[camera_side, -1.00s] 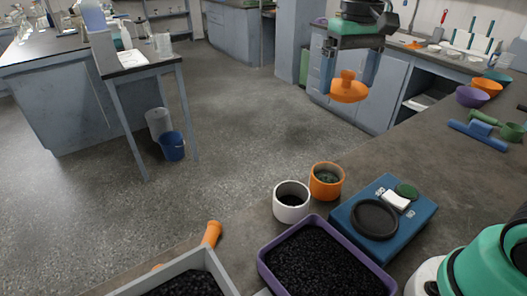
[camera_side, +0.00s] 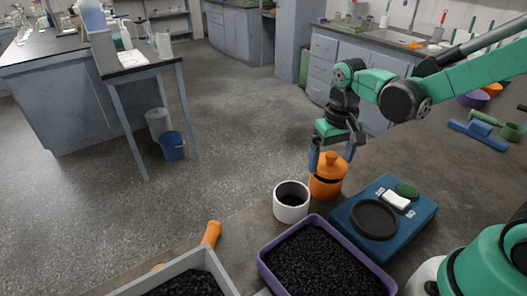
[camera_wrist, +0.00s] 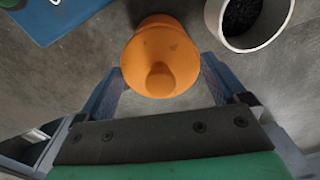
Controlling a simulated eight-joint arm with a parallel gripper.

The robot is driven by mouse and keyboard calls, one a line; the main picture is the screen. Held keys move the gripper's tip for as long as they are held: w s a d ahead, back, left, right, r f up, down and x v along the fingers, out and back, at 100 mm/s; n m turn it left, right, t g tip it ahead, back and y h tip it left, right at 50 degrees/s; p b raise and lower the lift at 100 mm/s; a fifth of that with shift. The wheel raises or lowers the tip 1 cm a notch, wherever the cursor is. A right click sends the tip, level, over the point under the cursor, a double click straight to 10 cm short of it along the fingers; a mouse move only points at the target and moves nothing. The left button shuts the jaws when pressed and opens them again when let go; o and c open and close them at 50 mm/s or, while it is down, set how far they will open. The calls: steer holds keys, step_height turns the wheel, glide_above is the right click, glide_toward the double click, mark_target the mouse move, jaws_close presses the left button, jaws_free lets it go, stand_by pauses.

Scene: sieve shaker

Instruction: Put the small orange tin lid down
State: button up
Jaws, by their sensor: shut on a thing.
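The small orange tin lid (camera_side: 331,167), with a round knob on top, is between the fingers of my gripper (camera_side: 332,157), which is shut on it. The lid is right over the orange tin (camera_side: 326,189) on the bench, roughly level. A thin dark band shows between lid and tin, so the lid seems just above the rim; I cannot tell whether they touch. In the wrist view the lid (camera_wrist: 155,52) lies between the two fingers (camera_wrist: 162,78) and hides most of the tin.
A white tin (camera_side: 291,203) with dark contents stands close on the left. A blue scale (camera_side: 420,215) with a dark round pan is at the right. A purple tray (camera_side: 267,265) of black grains lies in front. The bench edge and floor are behind the tins.

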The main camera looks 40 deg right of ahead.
mark_target(333, 157)
steer(key=shift+f, duration=0.2)
steer(key=shift+f, duration=0.15)
steer(key=shift+f, duration=0.4)
steer(key=o, duration=0.9)
step_height(333, 157, up, 13)
steer(key=s+f+n+t, duration=0.1)
steer(key=t, duration=0.1)
steer(key=s+a+f+n+t, duration=0.1)
steer(key=f+t, duration=0.1)
steer(key=s+a+f+n+t, duration=0.1)
steer(key=t, duration=0.2)
steer(key=shift+s+a+f, duration=0.25)
steer(key=shift+s, duration=0.1)
